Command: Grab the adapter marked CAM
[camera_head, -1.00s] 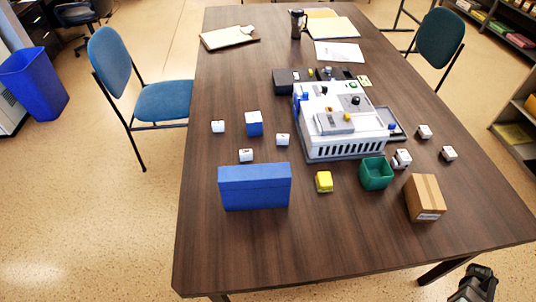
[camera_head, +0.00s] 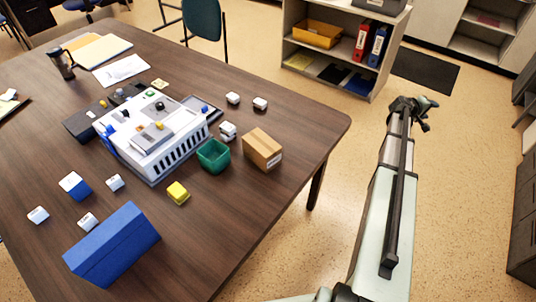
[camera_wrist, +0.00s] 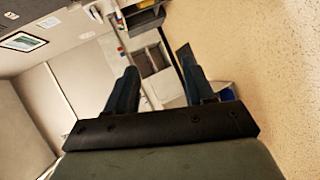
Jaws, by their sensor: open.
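Several small white adapters stand on the table. In the head view, one is at the far left (camera_head: 38,215), one beside the blue box (camera_head: 88,221), one near the white-blue cube (camera_head: 115,182), one by the green bin (camera_head: 228,131), and two at the right edge (camera_head: 233,98) (camera_head: 260,103). Their marks are too small to read, so I cannot tell which says CAM. My gripper (camera_head: 411,110) is off the table to the right, over the floor. Its two dark fingers also show in the wrist view (camera_wrist: 160,90), spread apart with nothing between them.
A white device (camera_head: 155,137) stands mid-table. A green bin (camera_head: 213,157), cardboard box (camera_head: 262,149), yellow block (camera_head: 178,193), blue box (camera_head: 112,244) and white-blue cube (camera_head: 75,186) stand around it. A shelf (camera_head: 345,62) is behind; the floor right of the table is open.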

